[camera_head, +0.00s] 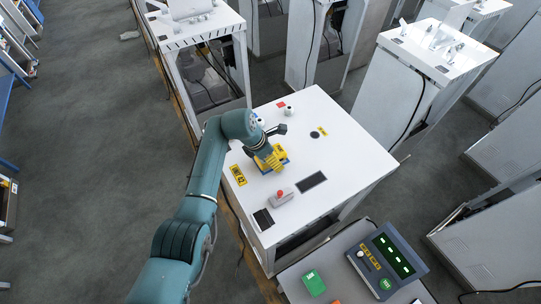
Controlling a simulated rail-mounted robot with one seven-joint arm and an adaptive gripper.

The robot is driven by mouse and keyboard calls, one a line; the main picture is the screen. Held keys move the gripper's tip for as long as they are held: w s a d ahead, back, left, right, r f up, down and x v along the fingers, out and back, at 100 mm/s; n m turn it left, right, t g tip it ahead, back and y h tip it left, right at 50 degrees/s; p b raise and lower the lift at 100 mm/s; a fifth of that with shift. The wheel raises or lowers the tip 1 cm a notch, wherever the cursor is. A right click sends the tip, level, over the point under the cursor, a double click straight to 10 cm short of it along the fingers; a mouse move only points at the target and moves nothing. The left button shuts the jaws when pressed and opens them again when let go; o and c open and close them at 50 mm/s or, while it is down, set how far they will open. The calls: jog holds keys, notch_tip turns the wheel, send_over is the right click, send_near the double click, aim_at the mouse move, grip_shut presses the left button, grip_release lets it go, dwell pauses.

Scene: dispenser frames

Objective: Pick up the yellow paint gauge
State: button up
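A yellow object with blue edges (275,161), which looks like the paint gauge, rests on the white top of the middle cabinet. My arm reaches in from the lower left, and its end bends down over this object. My gripper (263,148) is at the object's upper left side and overlaps it in the picture. The fingers are too small and covered to show whether they touch it or are closed.
The white cabinet top (345,165) also holds a grey box with a red button (282,197), a dark round disc (315,135) and a small white cylinder (289,111). A control panel (386,261) and a green block (314,283) stand in front. The cabinet top's right side is clear.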

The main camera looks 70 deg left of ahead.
jog(key=c, duration=1.3)
